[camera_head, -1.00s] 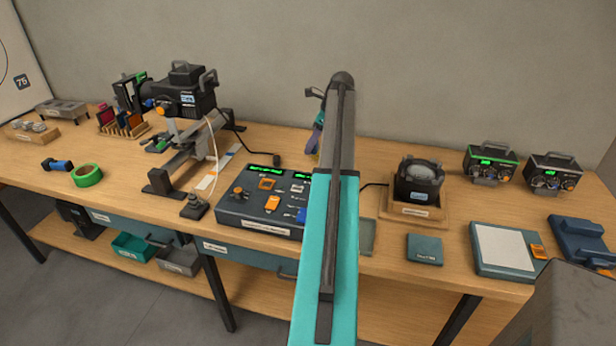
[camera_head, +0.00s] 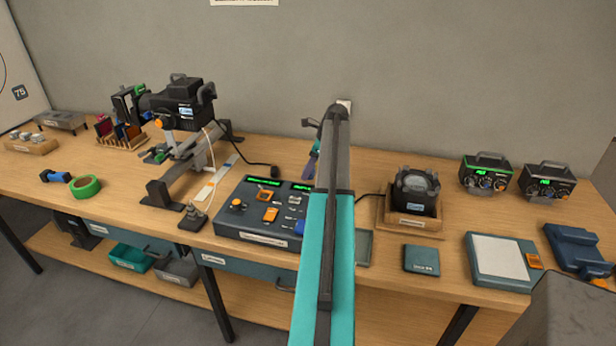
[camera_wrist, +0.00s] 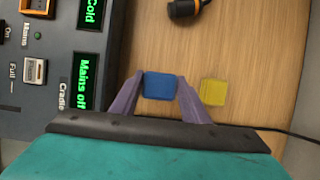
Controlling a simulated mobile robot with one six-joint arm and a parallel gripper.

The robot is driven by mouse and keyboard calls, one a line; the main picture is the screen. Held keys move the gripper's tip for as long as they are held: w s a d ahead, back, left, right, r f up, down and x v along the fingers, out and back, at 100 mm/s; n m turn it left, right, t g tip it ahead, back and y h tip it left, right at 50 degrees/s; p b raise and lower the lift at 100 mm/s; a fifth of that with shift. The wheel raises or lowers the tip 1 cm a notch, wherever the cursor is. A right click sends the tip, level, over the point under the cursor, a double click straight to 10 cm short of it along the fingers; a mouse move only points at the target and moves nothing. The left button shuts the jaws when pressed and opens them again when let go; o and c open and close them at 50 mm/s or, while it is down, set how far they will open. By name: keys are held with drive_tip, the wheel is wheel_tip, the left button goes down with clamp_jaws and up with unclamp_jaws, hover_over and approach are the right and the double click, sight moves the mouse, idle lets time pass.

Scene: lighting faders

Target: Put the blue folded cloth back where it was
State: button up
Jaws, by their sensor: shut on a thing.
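In the wrist view the blue folded cloth (camera_wrist: 160,85) is a small flat square between the two purple fingers of my gripper (camera_wrist: 161,80). The fingers are shut on it from both sides. A yellow square piece (camera_wrist: 213,92) lies on the wood just right of the right finger, apart from the blue cloth. I cannot tell how high the cloth is above the bench. In the head view my gripper (camera_head: 314,150) shows only partly, behind my arm, near the back of the bench.
The control console (camera_head: 262,212) with green displays stands left of my gripper. A dark plug-like object (camera_wrist: 185,9) and a black cable lie near. A black device on a wooden base (camera_head: 413,224) stands to the right. A stand-mounted lamp (camera_head: 180,103) is further left.

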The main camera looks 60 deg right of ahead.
drive_tip(key=shift+f, duration=0.1)
drive_tip(key=shift+f+p, duration=0.5)
drive_tip(key=shift+f, duration=1.25)
drive_tip(key=shift+f, duration=0.1)
drive_tip(key=o, duration=1.1)
drive_tip(key=b+v, duration=0.2)
drive_tip(key=v, duration=1)
